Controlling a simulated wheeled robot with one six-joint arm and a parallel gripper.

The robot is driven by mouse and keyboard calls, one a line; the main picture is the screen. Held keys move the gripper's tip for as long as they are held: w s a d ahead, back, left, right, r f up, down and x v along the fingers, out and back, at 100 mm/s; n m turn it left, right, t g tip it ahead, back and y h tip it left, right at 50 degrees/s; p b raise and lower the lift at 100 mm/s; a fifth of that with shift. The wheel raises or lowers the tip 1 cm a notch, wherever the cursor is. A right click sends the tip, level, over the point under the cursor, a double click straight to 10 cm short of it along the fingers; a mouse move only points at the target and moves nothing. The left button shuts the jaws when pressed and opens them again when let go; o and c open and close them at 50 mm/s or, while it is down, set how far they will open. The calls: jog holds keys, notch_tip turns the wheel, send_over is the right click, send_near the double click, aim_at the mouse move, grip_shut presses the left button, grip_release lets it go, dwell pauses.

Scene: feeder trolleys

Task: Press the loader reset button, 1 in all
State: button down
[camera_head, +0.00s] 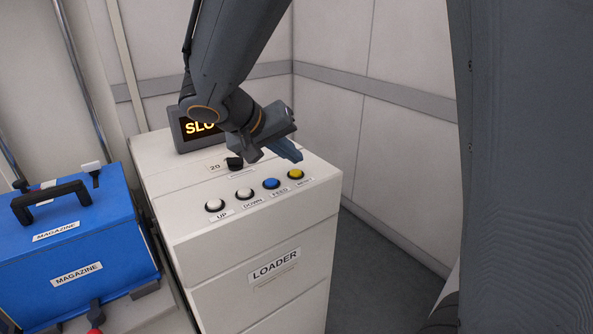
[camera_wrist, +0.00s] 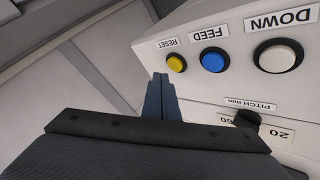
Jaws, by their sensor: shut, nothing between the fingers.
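The loader (camera_head: 275,266) is a white cabinet with a row of round buttons along the front of its top. The yellow button at the right end (camera_head: 296,174) is the reset button; its RESET label (camera_wrist: 167,43) reads in the wrist view, where the yellow button (camera_wrist: 177,63) is just beyond my fingertips. My gripper (camera_head: 290,152) is shut and empty above the panel, behind the yellow button in the head view. In the wrist view its closed fingers (camera_wrist: 160,80) point toward the yellow button, apart from it in the picture. Contact is not visible.
Beside the reset button are a blue FEED button (camera_head: 271,183), a white DOWN button (camera_head: 244,194) and a white UP button (camera_head: 215,205). A black knob (camera_head: 234,163) and a display (camera_head: 188,131) stand behind them. A blue magazine box (camera_head: 110,240) is at left.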

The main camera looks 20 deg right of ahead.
aim_at(292, 173)
jog(key=shift+r+p, duration=1.15)
jog(key=shift+r, duration=1.1)
